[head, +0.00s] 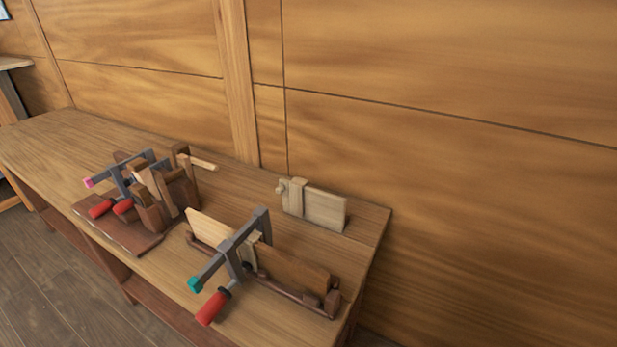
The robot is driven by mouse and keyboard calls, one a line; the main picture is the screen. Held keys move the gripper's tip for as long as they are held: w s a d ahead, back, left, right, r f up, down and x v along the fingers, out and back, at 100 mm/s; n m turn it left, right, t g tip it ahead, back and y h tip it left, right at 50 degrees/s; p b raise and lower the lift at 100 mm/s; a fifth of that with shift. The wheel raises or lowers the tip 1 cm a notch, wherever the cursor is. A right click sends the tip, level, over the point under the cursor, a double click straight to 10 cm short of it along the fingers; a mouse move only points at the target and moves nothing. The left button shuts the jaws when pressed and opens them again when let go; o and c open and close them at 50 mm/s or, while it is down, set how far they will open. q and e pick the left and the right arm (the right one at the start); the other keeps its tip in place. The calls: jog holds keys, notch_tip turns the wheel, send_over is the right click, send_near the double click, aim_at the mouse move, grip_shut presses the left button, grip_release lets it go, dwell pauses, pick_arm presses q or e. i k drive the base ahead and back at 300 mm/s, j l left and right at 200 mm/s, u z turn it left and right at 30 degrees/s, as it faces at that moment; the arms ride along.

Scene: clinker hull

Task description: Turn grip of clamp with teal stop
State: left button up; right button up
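The clamp with the teal stop (231,251) sits across wooden planks near the right end of the bench. Its grey bar slopes down to the front left, where the teal stop (195,285) caps the end. Its red grip (212,307) points toward the front, below the teal stop, and overhangs the front part of the bench. The clamp's jaws are around a pale block and a brown plank (295,267); exact contact cannot be told. Neither of my grippers is in the head view.
The wooden bench (365,222) runs along a panelled wall. A brown board at left bears wooden blocks and other clamps with red grips (101,209) and a pink stop (88,183). A pale wooden piece (325,209) stands at the back right. Floor in front looks clear.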

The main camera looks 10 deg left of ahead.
aim_at(213, 307)
jog(key=u, duration=1.2)
jog(key=i+j+z, duration=0.1)
jog(key=j+z, duration=0.35)
jog(key=j, duration=0.85)
jog(key=j+z, duration=0.45)
jog(key=j, duration=0.8)
jog(key=k, duration=0.05)
